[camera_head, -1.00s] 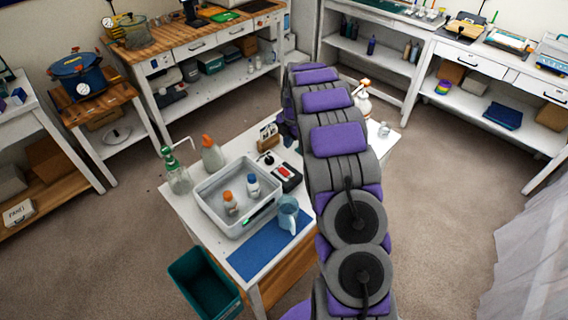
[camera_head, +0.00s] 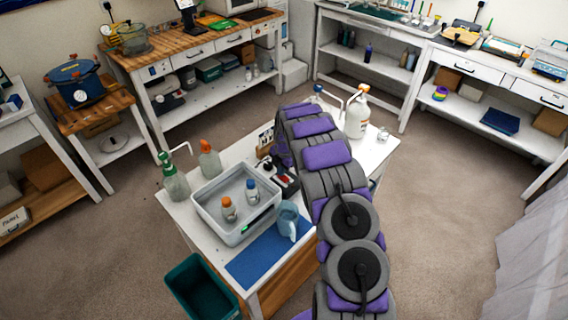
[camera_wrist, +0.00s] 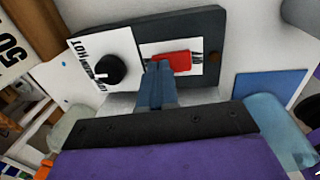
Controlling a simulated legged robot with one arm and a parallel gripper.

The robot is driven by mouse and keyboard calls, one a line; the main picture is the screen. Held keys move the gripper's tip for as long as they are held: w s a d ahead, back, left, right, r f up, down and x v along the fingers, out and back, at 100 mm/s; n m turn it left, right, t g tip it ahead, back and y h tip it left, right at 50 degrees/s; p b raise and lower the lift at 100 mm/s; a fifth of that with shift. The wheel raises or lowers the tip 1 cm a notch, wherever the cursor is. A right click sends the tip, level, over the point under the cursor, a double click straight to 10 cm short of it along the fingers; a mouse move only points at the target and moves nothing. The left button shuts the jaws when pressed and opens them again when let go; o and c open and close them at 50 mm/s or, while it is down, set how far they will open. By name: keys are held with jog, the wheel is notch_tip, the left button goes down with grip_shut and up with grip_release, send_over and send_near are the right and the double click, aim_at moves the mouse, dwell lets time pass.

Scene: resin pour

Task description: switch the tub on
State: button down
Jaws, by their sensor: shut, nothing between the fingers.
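The grey tub (camera_head: 213,206) stands on the white table with two small bottles in it, one with an orange cap (camera_head: 229,209) and one with a blue cap (camera_head: 251,192). A small green patch shows on its front wall. The dark control box (camera_head: 291,184) is beside the tub, partly hidden by my arm. In the wrist view the box has a black knob (camera_wrist: 110,70) on a HOT label and a red rocker switch (camera_wrist: 176,60). My gripper (camera_wrist: 159,68) is shut and empty, its tips at the switch's lower left edge. I cannot tell whether they touch it.
A large white pump bottle (camera_head: 357,115) stands at the table's far right.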

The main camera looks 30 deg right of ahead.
jog(key=shift+a+f, duration=0.2)
jog(key=shift+a, duration=0.1)
jog(key=shift+d, duration=0.15)
